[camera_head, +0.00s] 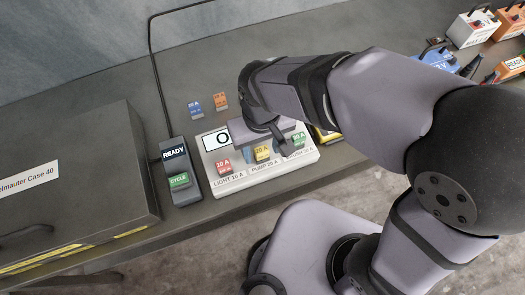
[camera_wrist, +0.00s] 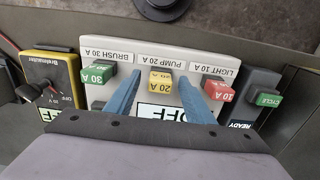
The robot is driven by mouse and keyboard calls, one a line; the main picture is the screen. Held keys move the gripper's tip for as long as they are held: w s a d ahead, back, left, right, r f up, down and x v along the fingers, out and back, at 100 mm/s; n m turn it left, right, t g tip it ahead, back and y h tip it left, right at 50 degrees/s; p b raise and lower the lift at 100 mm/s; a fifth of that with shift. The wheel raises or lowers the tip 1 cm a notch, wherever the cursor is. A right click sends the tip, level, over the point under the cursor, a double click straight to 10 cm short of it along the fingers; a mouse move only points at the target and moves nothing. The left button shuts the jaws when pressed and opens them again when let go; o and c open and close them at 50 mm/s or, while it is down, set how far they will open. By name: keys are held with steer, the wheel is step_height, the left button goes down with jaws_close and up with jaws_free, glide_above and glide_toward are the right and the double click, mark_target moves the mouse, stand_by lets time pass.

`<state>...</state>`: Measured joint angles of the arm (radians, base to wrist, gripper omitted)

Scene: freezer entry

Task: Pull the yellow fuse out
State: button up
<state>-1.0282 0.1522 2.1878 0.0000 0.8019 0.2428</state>
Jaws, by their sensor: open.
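The yellow 20 A fuse (camera_head: 262,153) sits in the middle of a row on the white fuse panel (camera_head: 262,176), above the label PUMP 20 A. In the wrist view the yellow fuse (camera_wrist: 160,81) shows between the two blue fingertips of my gripper (camera_wrist: 160,86). The fingers stand apart, one on each side of it, and I cannot tell whether either touches it. In the head view my gripper (camera_head: 264,132) is over the panel's back part and hides some of it. A red 10 A fuse (camera_wrist: 218,89) and a green 30 A fuse (camera_wrist: 98,74) flank the yellow one.
A READY box with a green CYCLE button (camera_head: 179,181) stands left of the panel. A blue fuse (camera_head: 194,106) and an orange fuse (camera_head: 220,101) are behind it. A yellow-black meter (camera_wrist: 52,82) is close beside the panel. A large dark case (camera_head: 75,180) fills the left.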

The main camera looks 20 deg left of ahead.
mark_target(262, 150)
jaws_close()
steer(key=shift+r+p, duration=0.75)
steer(key=shift+p, duration=0.75)
stand_by(2.2)
steer(key=shift+r, duration=0.15)
steer(key=shift+r+p, duration=2.65)
steer(key=shift+r, duration=0.05)
